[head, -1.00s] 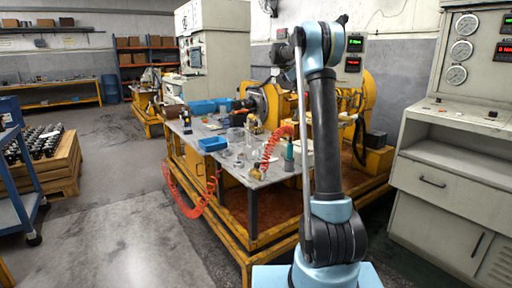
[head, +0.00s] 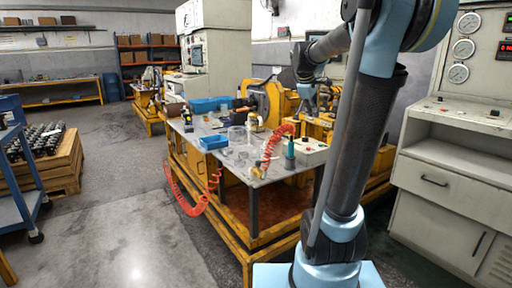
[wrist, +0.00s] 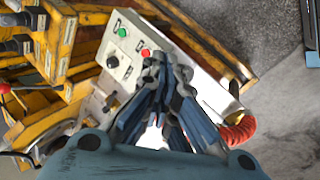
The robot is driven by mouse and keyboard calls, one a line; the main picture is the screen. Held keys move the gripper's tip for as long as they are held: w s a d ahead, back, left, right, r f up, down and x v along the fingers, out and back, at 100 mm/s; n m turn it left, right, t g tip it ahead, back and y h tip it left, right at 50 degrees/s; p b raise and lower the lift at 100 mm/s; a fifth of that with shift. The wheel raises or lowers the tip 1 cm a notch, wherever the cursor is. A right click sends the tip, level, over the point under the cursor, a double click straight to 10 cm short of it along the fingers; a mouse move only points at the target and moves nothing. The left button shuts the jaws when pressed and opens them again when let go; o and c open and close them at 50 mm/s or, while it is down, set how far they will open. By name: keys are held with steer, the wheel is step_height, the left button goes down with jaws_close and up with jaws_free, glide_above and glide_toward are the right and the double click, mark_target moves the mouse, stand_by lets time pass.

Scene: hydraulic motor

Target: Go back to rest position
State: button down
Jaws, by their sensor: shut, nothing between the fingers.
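My gripper (wrist: 160,62) is shut and empty in the wrist view, its blue-grey fingers together and pointing over a pale control box (wrist: 118,68) with a green and a red button. The fingers overlap part of the box in that view; whether they touch it I cannot tell. In the head view my gripper (head: 308,108) is small and hangs down at the end of my arm, above the control box (head: 313,154) at the right end of the workbench. My arm's thick link fills the right part of that view and hides some of the machine.
The metal workbench (head: 232,165) holds blue bins, clear containers and a teal cone-shaped item (head: 290,150). A coiled orange hose (head: 272,150) hangs beside it. The yellow motor stand (head: 262,98) is behind. A grey control cabinet (head: 440,185) stands right. Open floor (head: 120,220) lies left.

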steer(key=s+a+f+m+y, duration=0.1)
steer(key=s+f+m, duration=0.2)
steer(key=s+f, duration=0.5)
steer(key=s+a+f+m+g+y, duration=0.1)
steer(key=s+f+m, duration=0.3)
steer(key=s+f, duration=0.4)
steer(key=s+a+f+m+g+y, duration=0.1)
steer(key=s+a+f+m, duration=0.1)
steer(key=s+f, duration=0.7)
steer(key=s+m, duration=0.1)
steer(key=s, duration=0.7)
steer(key=shift+s+a+m, duration=0.3)
steer(key=shift+s+a, duration=0.05)
steer(key=shift+w+f, duration=0.1)
steer(key=shift+f, duration=0.05)
steer(key=shift+w+f, duration=0.15)
steer(key=shift+w, duration=0.2)
steer(key=c, duration=2.4)
jaws_free()
